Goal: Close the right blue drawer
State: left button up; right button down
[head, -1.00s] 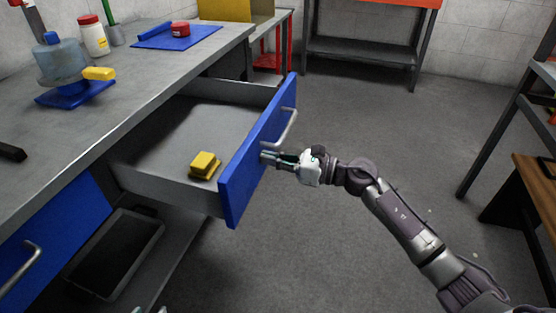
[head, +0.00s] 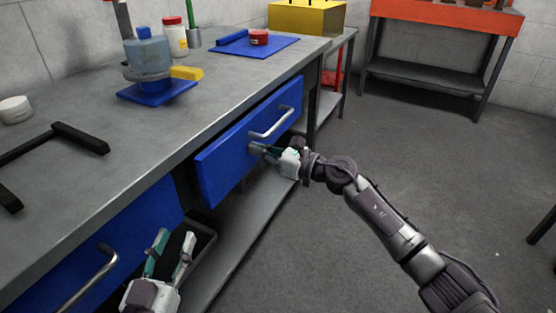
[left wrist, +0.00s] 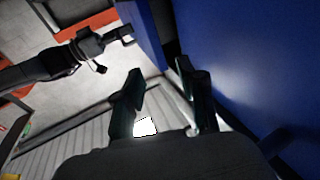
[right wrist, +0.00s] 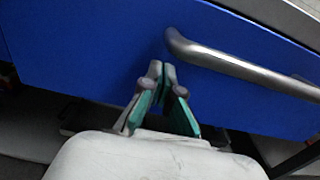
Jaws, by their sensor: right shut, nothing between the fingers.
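The right blue drawer (head: 235,150) sits under the workbench with its front near the bench edge; its inside is no longer visible. Its metal handle (head: 271,122) runs along the front. My right gripper (head: 257,149) is shut and empty, with its fingertips at the blue front just below the handle's near end. In the right wrist view the closed fingertips (right wrist: 160,70) are against or very close to the drawer front (right wrist: 110,45), beside the handle (right wrist: 240,68). My left gripper (head: 172,243) is open and empty, low in front of the left blue drawer (head: 130,225); its parted fingers (left wrist: 160,90) show in the left wrist view.
The workbench top (head: 90,110) holds a blue-based device (head: 150,70), a red-lidded jar (head: 175,36), a blue mat (head: 255,47) and a black frame (head: 75,137). A lower shelf (head: 245,225) lies beneath. The floor (head: 400,150) at right is open.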

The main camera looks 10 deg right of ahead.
aim_at(245, 143)
jog(key=b+x, duration=0.1)
jog(key=x, duration=0.3)
jog(key=shift+r, duration=0.15)
pick_arm(q)
jog(key=r+t, duration=0.1)
jog(key=s+r+t+h, duration=0.1)
jog(key=r, duration=0.1)
jog(key=r+t, duration=0.1)
jog(key=r, duration=0.1)
jog(key=shift+s+d+r+t, duration=0.2)
jog(key=shift+s+d+t, duration=0.1)
jog(key=shift+d, duration=0.1)
pick_arm(e)
jog(key=shift+r, duration=0.1)
